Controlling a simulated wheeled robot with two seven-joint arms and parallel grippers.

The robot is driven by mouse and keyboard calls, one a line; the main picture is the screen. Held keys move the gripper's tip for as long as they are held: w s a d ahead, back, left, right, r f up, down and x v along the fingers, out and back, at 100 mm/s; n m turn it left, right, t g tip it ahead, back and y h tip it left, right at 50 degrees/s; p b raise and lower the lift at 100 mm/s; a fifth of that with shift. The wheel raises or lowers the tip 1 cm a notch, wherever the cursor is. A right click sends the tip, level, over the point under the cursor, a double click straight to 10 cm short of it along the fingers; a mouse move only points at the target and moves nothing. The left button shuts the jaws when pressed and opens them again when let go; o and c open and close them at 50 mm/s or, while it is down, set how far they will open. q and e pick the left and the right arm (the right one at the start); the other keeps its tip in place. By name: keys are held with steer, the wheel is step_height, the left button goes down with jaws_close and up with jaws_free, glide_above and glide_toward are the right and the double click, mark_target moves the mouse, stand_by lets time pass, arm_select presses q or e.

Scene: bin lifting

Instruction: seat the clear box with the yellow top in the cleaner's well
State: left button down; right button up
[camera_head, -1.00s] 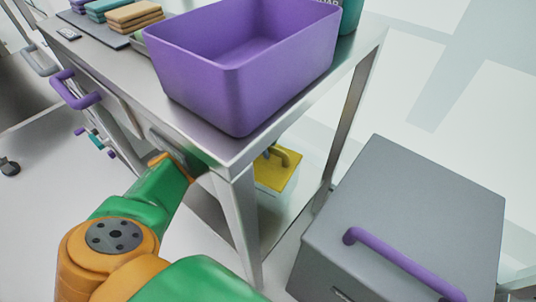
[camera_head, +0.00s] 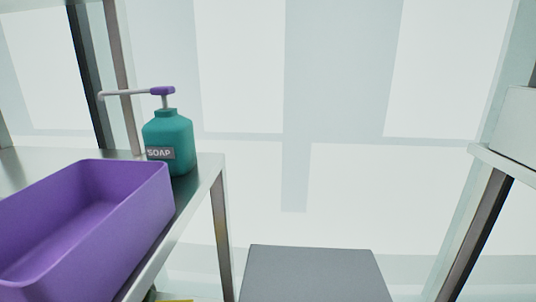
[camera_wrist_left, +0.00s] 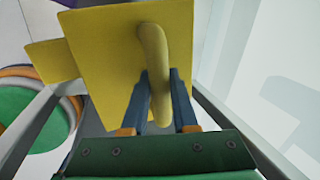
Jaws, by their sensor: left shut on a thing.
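In the left wrist view, the yellow top (camera_wrist_left: 100,60) of the box fills the upper middle, with its yellow handle (camera_wrist_left: 153,50) standing up from it. My left gripper (camera_wrist_left: 159,84) has its two blue-grey fingers on either side of this handle and is shut on it. The clear walls of the box are hidden under the top. A thin yellow sliver (camera_head: 178,300) shows at the bottom edge of the head view. A grey box-shaped unit (camera_head: 315,275) stands low in the head view; I cannot see a well in it. My right gripper is not in view.
A purple bin (camera_head: 150,215) and a teal soap bottle (camera_head: 168,140) stand on the metal table (camera_head: 208,172) at the left. A table leg (camera_head: 221,235) stands beside the grey unit. A white shelf (camera_head: 505,163) is at the far right. Another yellow piece (camera_wrist_left: 50,62) shows in the wrist view.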

arm_select(q)
step_height(320, 180, down, 2)
steer(key=shift+f+b, duration=0.1)
steer(key=shift+b, duration=0.2)
steer(key=shift+f+b, duration=0.3)
steer(key=shift+f, duration=0.45)
steer(key=shift+s+r+p, duration=0.1)
steer(key=shift+r+p, duration=0.25)
steer(key=shift+r, duration=0.2)
steer(key=shift+s+r+p, duration=0.15)
steer(key=shift+r+p, duration=0.3)
steer(key=shift+r, duration=0.2)
steer(key=shift+p+v, duration=0.65)
steer(key=shift+v, duration=0.85)
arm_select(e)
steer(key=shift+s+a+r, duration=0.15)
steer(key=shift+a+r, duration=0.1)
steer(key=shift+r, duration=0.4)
